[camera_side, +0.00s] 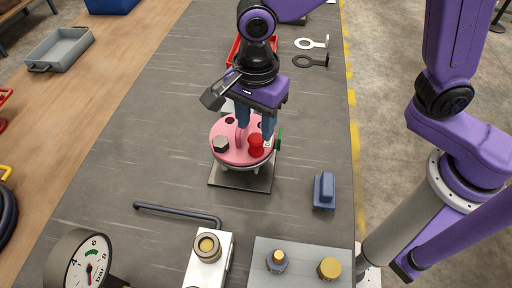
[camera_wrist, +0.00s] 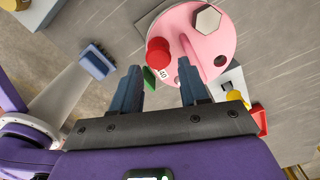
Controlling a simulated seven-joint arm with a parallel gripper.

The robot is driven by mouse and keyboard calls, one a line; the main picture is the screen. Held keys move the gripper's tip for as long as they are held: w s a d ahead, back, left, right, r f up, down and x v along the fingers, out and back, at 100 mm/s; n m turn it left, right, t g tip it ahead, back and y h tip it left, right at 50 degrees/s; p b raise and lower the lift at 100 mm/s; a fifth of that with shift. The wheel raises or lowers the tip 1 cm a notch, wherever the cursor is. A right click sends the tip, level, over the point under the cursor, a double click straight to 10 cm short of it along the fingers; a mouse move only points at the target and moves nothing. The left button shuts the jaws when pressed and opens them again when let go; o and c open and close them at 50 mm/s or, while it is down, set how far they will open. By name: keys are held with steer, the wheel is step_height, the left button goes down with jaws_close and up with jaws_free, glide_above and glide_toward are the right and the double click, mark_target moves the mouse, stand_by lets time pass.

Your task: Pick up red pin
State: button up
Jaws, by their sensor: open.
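The red pin (camera_side: 256,144) stands on the front right part of a round pink flange (camera_side: 229,155) in the side view. It also shows in the wrist view (camera_wrist: 158,52), near the flange's edge, beyond my fingertips and between their lines. My gripper (camera_side: 256,124) points down over the back right of the flange, its blue fingers just behind the pin. In the wrist view my gripper (camera_wrist: 161,76) has its two fingers apart with nothing between them. I cannot tell the exact height of the fingertips above the flange.
A hex nut (camera_side: 220,144) and a raised pink rib (camera_side: 239,137) share the flange. A green tab (camera_side: 280,138) is at its right edge. A blue block (camera_side: 324,190) lies to the right, a dark bent rod (camera_side: 180,212) in front. The table left of the flange is clear.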

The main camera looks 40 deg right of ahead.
mark_target(257, 138)
steer(key=shift+s+f, duration=0.2)
steer(key=shift+f, duration=2.3)
steer(key=c, duration=0.8)
